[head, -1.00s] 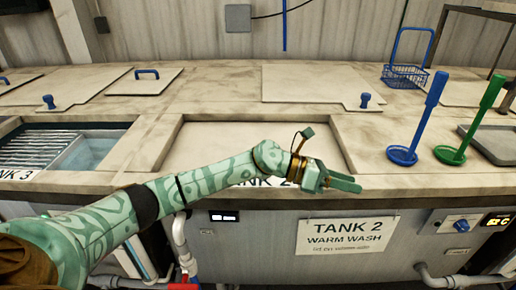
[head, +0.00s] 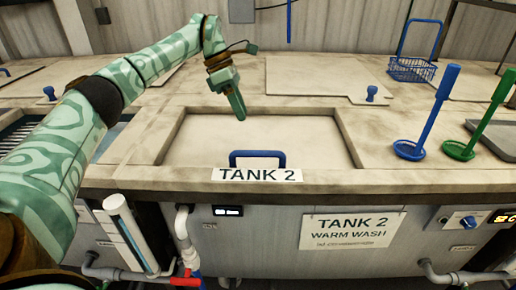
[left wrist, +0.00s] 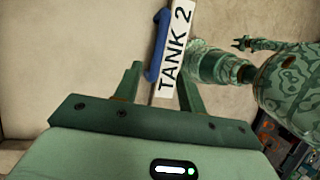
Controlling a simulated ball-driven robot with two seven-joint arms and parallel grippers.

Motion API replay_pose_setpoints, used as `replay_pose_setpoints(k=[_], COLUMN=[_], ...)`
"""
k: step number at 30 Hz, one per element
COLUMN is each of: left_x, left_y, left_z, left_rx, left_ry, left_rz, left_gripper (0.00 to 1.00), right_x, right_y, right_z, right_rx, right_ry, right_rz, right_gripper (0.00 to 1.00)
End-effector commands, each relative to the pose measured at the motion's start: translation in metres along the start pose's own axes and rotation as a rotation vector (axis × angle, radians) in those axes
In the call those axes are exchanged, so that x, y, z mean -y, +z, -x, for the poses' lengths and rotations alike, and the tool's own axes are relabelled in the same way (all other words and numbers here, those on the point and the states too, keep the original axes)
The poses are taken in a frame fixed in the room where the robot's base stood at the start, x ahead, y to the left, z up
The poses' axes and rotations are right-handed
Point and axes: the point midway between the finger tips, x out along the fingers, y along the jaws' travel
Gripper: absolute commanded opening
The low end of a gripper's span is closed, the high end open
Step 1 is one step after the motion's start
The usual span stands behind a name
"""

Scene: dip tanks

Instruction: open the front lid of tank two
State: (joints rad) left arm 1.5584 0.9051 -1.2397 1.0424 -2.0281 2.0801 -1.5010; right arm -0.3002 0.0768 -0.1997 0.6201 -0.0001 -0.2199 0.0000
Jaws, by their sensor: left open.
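The front lid of tank two (head: 215,140) is a pale flat panel lying shut in a recess of the worktop. Its blue bar handle (head: 258,158) stands at the near edge, behind the "TANK 2" label (head: 257,174). My left gripper (head: 240,114) is open and empty, pointing down above the lid, beyond and slightly left of the handle. In the left wrist view the handle (left wrist: 156,45) and the label (left wrist: 175,50) lie ahead of the open fingers (left wrist: 160,85), apart from them. Green patterned arm parts show at that view's right; I cannot make out the right gripper's jaws.
A rear lid with a blue knob (head: 372,93) and a blue wire basket (head: 412,68) are behind. A red valve handle (head: 186,279) is below the front edge.

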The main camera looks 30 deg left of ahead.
Motion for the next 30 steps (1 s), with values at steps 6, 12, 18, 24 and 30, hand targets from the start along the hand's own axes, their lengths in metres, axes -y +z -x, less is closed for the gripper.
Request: replay_pose_setpoints(k=[6, 12, 18, 24, 30], left_x=[0.000, 0.000, 0.001, 0.001, 0.000], left_y=[-0.001, 0.000, 0.001, 0.001, 0.001], left_z=[-0.062, -0.100, -0.117, -0.119, -0.119], left_rx=[-0.001, 0.001, 0.002, 0.002, 0.002], left_ry=[-0.005, -0.002, -0.001, 0.000, 0.000], left_rz=[-0.001, 0.000, 0.000, 0.000, 0.000], left_gripper=[0.41, 0.41, 0.41, 0.41, 0.13], right_x=[0.001, 0.001, -0.001, -0.002, -0.002], right_y=[0.003, 0.005, 0.005, 0.006, 0.006], right_z=[-0.013, -0.017, -0.018, -0.018, -0.018], right_rx=[0.006, 0.008, 0.009, 0.009, 0.009], right_ry=[-0.002, -0.002, 0.000, 0.001, 0.001], right_rz=[0.001, 0.001, 0.002, 0.003, 0.003], right_gripper=[0.36, 0.36, 0.36, 0.36, 0.36])
